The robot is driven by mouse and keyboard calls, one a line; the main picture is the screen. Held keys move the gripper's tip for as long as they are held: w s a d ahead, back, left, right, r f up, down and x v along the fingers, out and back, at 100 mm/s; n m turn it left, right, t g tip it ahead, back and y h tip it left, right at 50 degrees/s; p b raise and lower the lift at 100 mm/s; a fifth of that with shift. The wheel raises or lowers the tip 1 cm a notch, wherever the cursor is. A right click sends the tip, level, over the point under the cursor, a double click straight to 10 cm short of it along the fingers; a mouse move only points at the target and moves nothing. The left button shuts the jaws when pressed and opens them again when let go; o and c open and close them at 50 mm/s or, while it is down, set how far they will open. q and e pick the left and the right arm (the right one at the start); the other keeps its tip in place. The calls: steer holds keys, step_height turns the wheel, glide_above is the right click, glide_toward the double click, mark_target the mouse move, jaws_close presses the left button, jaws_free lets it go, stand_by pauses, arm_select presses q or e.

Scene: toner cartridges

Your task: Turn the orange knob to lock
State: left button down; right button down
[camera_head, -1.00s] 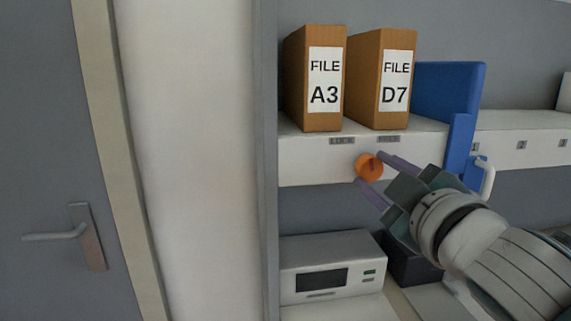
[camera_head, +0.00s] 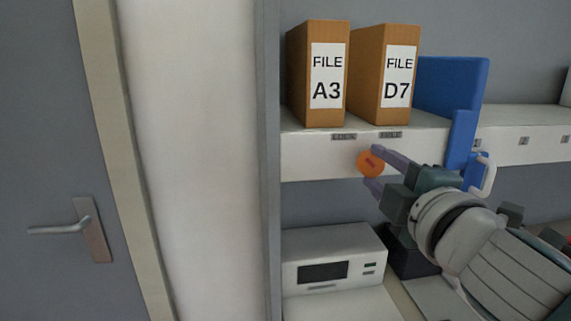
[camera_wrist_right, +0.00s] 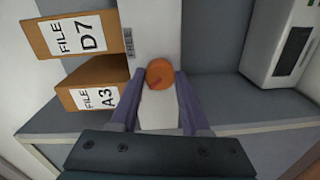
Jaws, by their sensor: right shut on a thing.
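The round orange knob (camera_head: 370,164) is on the white front edge of the shelf, below two small labels. It has a red pointer line, slanted in the head view. The knob also shows in the right wrist view (camera_wrist_right: 160,71), between my finger ends. My right gripper (camera_head: 374,168) is shut on the knob, one purple finger above it and one below. The left label (camera_head: 343,137) is too blurred to read now; the right label (camera_head: 390,134) reads FREE in the wrist view. My left gripper is not in view.
File boxes A3 (camera_head: 326,75) and D7 (camera_head: 397,75) stand on the shelf above the knob. A blue panel (camera_head: 455,87) with a white handle (camera_head: 486,175) is to the right. A grey device (camera_head: 330,260) sits below. A door with a lever (camera_head: 60,230) is at left.

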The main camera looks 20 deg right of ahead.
stand_by(0.3)
steer(key=shift+c, duration=1.9)
jaws_free()
steer(key=b+v, duration=0.2)
steer(key=v, duration=0.8)
steer(key=shift+f, duration=0.1)
